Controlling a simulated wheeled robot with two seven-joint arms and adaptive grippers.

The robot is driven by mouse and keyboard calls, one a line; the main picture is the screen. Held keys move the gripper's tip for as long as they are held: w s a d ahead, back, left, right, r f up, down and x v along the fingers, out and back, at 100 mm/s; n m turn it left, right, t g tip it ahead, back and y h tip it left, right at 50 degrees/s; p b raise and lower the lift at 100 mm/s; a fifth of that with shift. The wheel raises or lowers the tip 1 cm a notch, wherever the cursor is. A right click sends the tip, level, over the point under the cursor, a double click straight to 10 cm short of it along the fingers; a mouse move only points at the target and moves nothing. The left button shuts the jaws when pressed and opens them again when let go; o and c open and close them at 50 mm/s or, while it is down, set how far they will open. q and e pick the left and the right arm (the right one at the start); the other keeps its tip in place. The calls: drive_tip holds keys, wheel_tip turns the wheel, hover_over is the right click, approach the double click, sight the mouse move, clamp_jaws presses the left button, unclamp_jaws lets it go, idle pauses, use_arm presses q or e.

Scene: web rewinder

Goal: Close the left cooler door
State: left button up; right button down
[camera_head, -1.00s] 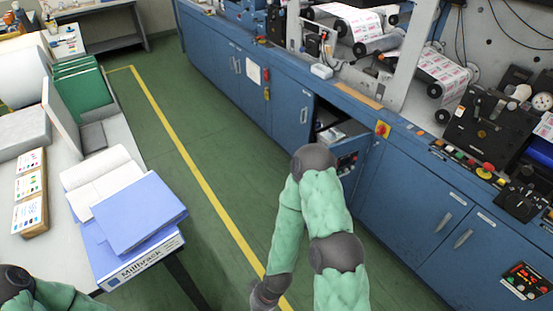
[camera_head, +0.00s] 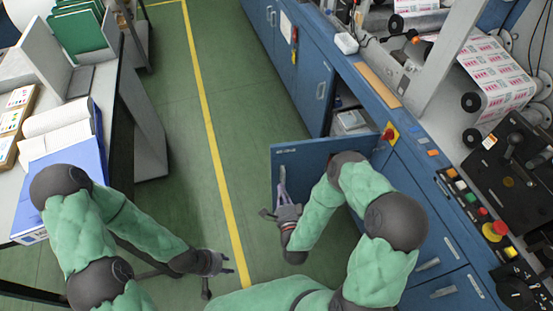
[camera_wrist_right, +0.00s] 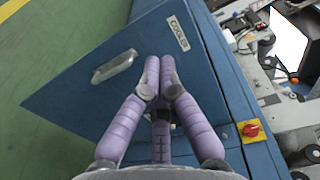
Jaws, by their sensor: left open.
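The blue cooler door (camera_head: 300,160) stands swung out from the blue cabinet row in the head view. In the right wrist view the door (camera_wrist_right: 75,100) fills the middle, with a "COOLER" label (camera_wrist_right: 177,32) and a grey handle (camera_wrist_right: 115,66). My right gripper (camera_head: 281,190) is in front of the door's outer face; in the right wrist view its purple fingers (camera_wrist_right: 160,65) are drawn together with nothing seen between them. I cannot tell whether they touch the door. My left gripper (camera_head: 225,264) is open and empty over the floor, well left of the door.
The cabinet opening (camera_head: 347,112) behind the door shows items on a shelf. A table (camera_head: 105,90) with books stands at left. Green floor (camera_head: 260,90) with a yellow line lies between.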

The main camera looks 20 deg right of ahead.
drive_tip(key=b, duration=0.4)
approach(274, 153)
drive_tip(key=shift+m, duration=0.3)
drive_tip(key=w, duration=0.4)
drive_tip(key=w+d, duration=0.1)
drive_tip(key=w, duration=0.1)
drive_tip(key=shift+w+f, duration=0.2)
drive_tip(key=shift+w, duration=0.3)
drive_tip(key=shift+a+r, duration=0.1)
drive_tip(key=shift+a, duration=0.05)
